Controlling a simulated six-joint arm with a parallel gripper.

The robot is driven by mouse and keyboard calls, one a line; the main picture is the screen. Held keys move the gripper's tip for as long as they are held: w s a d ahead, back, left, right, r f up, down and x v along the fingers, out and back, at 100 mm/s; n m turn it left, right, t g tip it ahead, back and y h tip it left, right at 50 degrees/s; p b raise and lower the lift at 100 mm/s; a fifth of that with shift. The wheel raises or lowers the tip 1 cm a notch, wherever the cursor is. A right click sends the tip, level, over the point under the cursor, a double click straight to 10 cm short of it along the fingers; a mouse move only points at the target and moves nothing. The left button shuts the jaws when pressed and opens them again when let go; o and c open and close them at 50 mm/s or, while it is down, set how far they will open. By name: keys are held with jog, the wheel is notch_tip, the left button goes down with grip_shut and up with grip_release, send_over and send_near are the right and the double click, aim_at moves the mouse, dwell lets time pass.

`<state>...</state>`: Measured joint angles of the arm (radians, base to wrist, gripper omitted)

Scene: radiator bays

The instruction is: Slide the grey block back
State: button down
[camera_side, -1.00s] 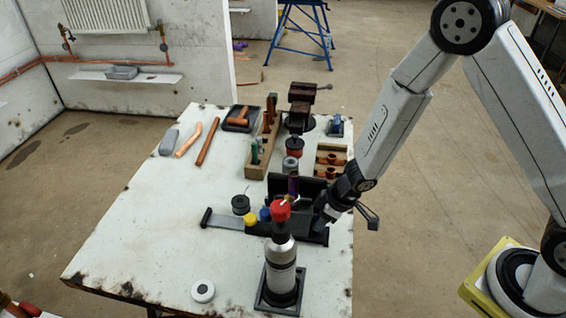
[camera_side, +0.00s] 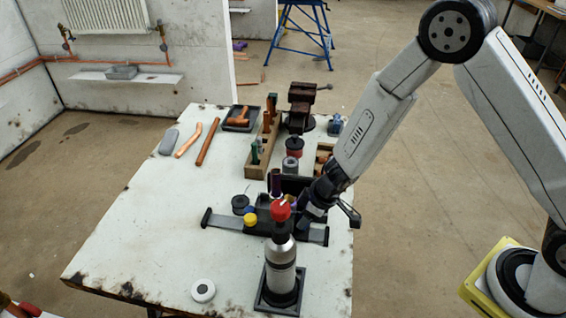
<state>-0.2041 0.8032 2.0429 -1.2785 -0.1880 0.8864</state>
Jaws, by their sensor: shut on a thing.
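A low rail (camera_side: 224,222) with a dark stop at each end lies across the front part of the bench. The dark grey block (camera_side: 264,200) rides on it around the middle, with bare rail on both sides. The red-topped torch bottle in front hides part of the block and rail. My gripper (camera_side: 308,214) is at the block's right end and is shut on it. The exact contact between the fingers and the block is small and partly hidden.
The torch bottle (camera_side: 281,262) stands upright close in front of the rail. A black spool (camera_side: 240,203) and a yellow cap (camera_side: 250,219) are close by the rail. A wooden rack (camera_side: 254,170) and a vise (camera_side: 301,98) stand behind. The bench's front left is mostly clear.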

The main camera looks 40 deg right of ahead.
jog(key=shift+w+a, duration=0.3)
jog(key=shift+c, duration=1.4)
grip_release()
jog(key=shift+r, duration=0.15)
jog(key=v, duration=0.7)
jog(key=shift+r, duration=0.2)
jog(key=shift+s+d, duration=0.1)
jog(key=shift+s, duration=0.05)
